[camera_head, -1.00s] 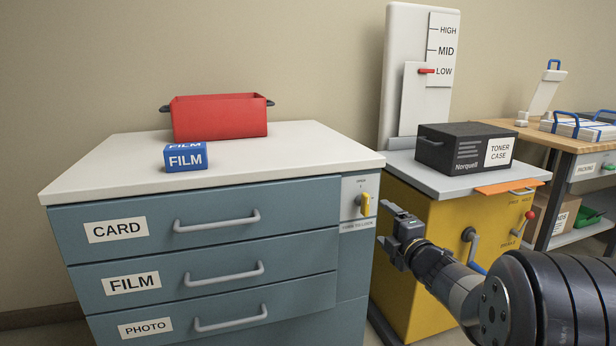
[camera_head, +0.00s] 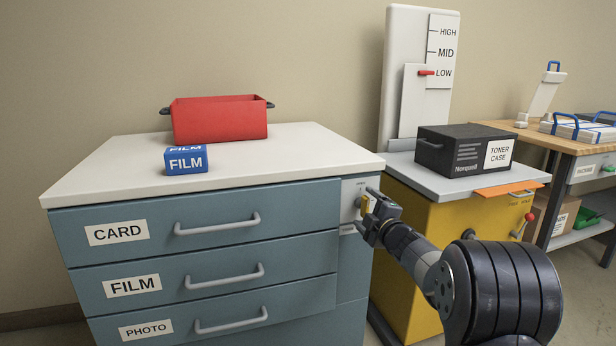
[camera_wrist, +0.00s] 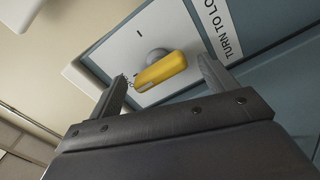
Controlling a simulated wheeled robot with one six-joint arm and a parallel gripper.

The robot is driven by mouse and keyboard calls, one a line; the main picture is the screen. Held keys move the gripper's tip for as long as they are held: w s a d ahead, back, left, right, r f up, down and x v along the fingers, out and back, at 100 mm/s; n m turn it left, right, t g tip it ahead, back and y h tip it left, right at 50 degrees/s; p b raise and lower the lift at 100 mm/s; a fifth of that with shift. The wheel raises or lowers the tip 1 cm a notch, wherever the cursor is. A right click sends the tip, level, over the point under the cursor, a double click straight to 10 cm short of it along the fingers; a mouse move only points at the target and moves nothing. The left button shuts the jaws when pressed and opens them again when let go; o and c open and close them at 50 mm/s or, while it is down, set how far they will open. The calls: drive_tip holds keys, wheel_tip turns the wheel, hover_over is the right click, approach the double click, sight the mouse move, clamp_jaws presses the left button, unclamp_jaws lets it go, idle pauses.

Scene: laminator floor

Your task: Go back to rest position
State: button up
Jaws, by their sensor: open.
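My gripper (camera_head: 371,211) is open in front of the yellow lock knob (camera_head: 364,204) on the right side of the blue cabinet's front. In the wrist view the knob (camera_wrist: 160,70) shows between my two fingers (camera_wrist: 160,85), with bare panel around it. Whether a finger touches the knob I cannot tell. The cabinet (camera_head: 70,232) has drawers marked CARD, FILM and PHOTO, all shut.
A red bin (camera_head: 220,119) and a blue FILM box (camera_head: 186,160) stand on the cabinet top. A yellow cart (camera_head: 425,235) with a black toner case (camera_head: 448,150) stands to the right, close beside my arm. A wooden bench (camera_head: 540,140) is at far right.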

drive_tip(key=m+p, duration=0.1)
drive_tip(key=m, duration=0.1)
drive_tip(key=m+p, duration=0.2)
drive_tip(key=shift+r, duration=0.3)
drive_tip(key=m+p, duration=0.3)
drive_tip(key=m, duration=0.1)
drive_tip(key=shift+d, duration=0.1)
drive_tip(key=m+p, duration=0.4)
drive_tip(key=m, duration=0.1)
drive_tip(key=shift+f+m+p, duration=0.15)
drive_tip(key=shift+m+p, duration=0.4)
drive_tip(key=shift+m, duration=0.15)
